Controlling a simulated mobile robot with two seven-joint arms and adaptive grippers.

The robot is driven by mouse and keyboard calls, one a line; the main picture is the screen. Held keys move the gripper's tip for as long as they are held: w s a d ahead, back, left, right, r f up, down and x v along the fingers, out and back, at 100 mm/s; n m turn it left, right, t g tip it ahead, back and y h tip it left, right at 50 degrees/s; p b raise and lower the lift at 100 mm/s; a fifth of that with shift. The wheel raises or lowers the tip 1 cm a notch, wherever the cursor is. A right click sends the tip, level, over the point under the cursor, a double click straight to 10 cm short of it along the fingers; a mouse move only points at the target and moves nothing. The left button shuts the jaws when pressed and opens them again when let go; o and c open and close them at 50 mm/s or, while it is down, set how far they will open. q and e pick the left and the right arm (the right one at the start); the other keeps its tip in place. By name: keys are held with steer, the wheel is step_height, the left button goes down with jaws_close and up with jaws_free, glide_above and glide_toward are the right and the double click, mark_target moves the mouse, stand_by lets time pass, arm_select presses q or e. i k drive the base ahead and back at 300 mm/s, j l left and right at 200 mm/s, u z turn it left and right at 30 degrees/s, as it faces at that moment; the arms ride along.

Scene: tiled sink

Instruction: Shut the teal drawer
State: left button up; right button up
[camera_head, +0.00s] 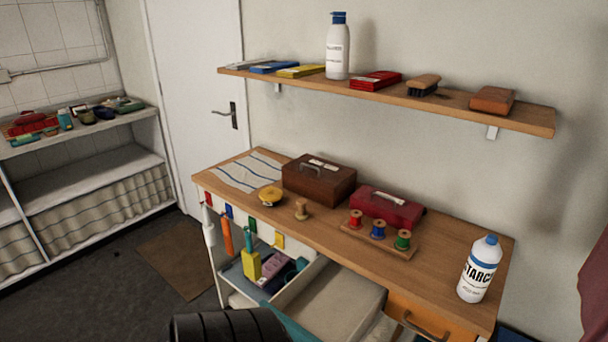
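The teal drawer (289,322) stands pulled out from under the wooden worktop (440,243). Only a strip of its teal front shows at the bottom edge of the picture. Its pale side wall (303,287) and a light folded item inside (343,298) are in view. A black ribbed part of my own body covers the bottom edge just left of the drawer front. Neither gripper can be made out, and the drawer's handle is hidden.
An orange drawer (440,318) with a dark handle sits right of the teal one. Bottles and boxes fill an open shelf (236,277) to the left. A starch bottle (478,270), thread spools (378,230) and two boxes stand on the worktop.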

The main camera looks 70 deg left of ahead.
mark_target(328, 301)
steer(key=u, duration=2.15)
steer(key=i+l+u, duration=0.1)
steer(key=i+l, duration=0.2)
